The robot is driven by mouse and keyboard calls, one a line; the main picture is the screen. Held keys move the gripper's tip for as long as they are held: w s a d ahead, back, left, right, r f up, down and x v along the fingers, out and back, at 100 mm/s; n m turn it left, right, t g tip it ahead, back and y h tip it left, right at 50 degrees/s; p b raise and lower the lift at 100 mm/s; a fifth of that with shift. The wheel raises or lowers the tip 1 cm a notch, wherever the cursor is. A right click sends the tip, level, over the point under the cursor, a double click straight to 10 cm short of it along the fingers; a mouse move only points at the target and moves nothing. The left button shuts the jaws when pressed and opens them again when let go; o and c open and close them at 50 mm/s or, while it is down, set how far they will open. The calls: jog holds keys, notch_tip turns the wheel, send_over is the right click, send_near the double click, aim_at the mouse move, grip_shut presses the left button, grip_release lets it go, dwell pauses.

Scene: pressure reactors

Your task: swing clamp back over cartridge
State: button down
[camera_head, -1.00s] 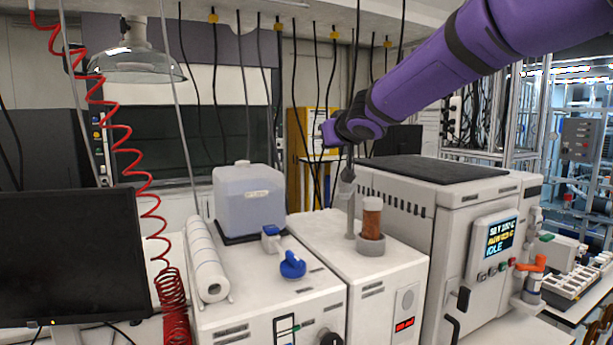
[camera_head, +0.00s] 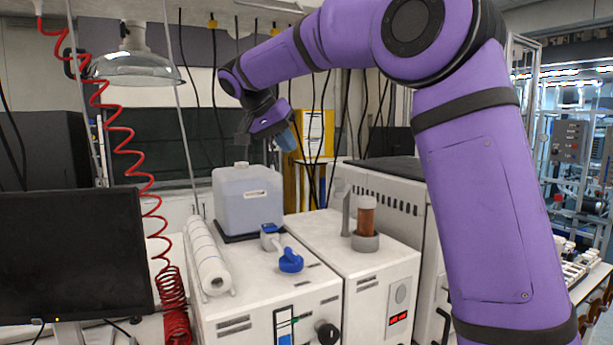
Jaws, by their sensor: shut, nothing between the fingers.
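The cap shows uncovered. My gripper (camera_head: 286,139) is shut and empty, up and to the left of the cartridge, above and right of the white jug. It is apart from the clamp, and its fingertips are small in view.
The white jug (camera_head: 247,199), a paper roll (camera_head: 208,258), a blue-handled part (camera_head: 290,261) and a small blue-topped item (camera_head: 270,236) sit on the left unit. The reactor cabinet (camera_head: 390,190) is partly hidden by my arm. A red coiled hose (camera_head: 160,240) hangs beside the monitor (camera_head: 70,255).

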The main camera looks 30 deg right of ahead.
aim_at(343, 183)
jog(key=s+d+f+g, duration=0.1)
jog(key=s+d+f, duration=0.3)
jog(key=d+f, duration=0.3)
jog(key=shift+s+f, duration=0.2)
jog(key=shift+f, duration=0.05)
dwell(0.5)
jog(key=shift+s+d, duration=0.1)
jog(key=shift+s, duration=0.05)
jog(key=s+d+n+t, duration=0.4)
jog(key=s+d+n, duration=0.1)
jog(key=d+n, duration=0.1)
jog(key=shift+s+d+y, duration=0.3)
jog(key=shift+s+d, duration=0.1)
dwell(0.6)
jog(key=shift+d, duration=0.1)
dwell(0.4)
